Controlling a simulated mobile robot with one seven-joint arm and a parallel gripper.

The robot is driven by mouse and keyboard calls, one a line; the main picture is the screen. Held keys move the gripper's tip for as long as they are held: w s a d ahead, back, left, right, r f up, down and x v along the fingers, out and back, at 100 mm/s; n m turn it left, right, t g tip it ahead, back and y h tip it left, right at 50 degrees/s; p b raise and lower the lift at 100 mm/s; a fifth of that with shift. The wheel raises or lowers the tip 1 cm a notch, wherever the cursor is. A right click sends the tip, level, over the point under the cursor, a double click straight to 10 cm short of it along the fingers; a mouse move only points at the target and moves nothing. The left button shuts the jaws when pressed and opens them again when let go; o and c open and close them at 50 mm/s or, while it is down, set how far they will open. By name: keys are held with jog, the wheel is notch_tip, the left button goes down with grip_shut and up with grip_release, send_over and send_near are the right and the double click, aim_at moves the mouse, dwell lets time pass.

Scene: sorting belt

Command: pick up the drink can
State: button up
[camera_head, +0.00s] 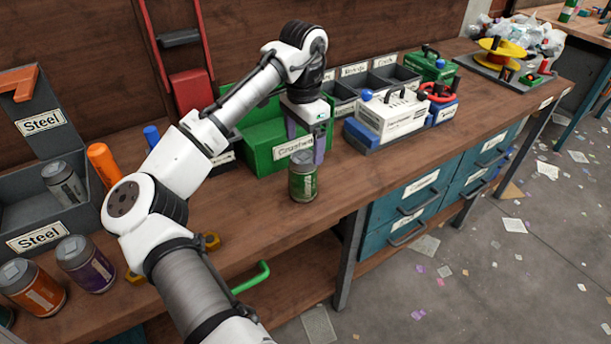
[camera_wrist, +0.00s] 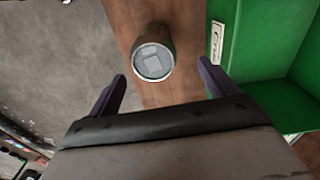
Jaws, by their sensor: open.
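A green drink can (camera_head: 303,177) with a grey top stands upright on the wooden workbench, near its front edge. In the wrist view, the can's round lid (camera_wrist: 153,62) shows just beyond my fingertips, roughly centred between them. My gripper (camera_head: 306,150) has two purple fingers, spread apart and empty, behind and above the can in the head view. In the wrist view, the open fingers (camera_wrist: 160,72) point towards the can. I cannot tell whether either finger touches it. Other cans stand at the left: an orange one (camera_head: 33,287), a purple one (camera_head: 85,263) and a grey one (camera_head: 64,183).
A green bin (camera_head: 262,158) labelled "Crushed" stands right behind the can. Grey "Steel" bins (camera_head: 40,228) are at the left. A white and blue machine (camera_head: 388,117) stands to the right. The bench front drops off to teal drawers (camera_head: 416,187). Bench surface beside the can is clear.

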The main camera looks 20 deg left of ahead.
aim_at(303, 171)
notch_tip(303, 171, down, 3)
jog(key=shift+f, duration=0.1)
jog(key=f, duration=0.2)
jog(key=s+f+p, duration=0.1)
jog(key=f, duration=0.1)
jog(key=shift+s+d+f, duration=0.1)
jog(key=shift+f, duration=0.55)
jog(key=c, duration=1)
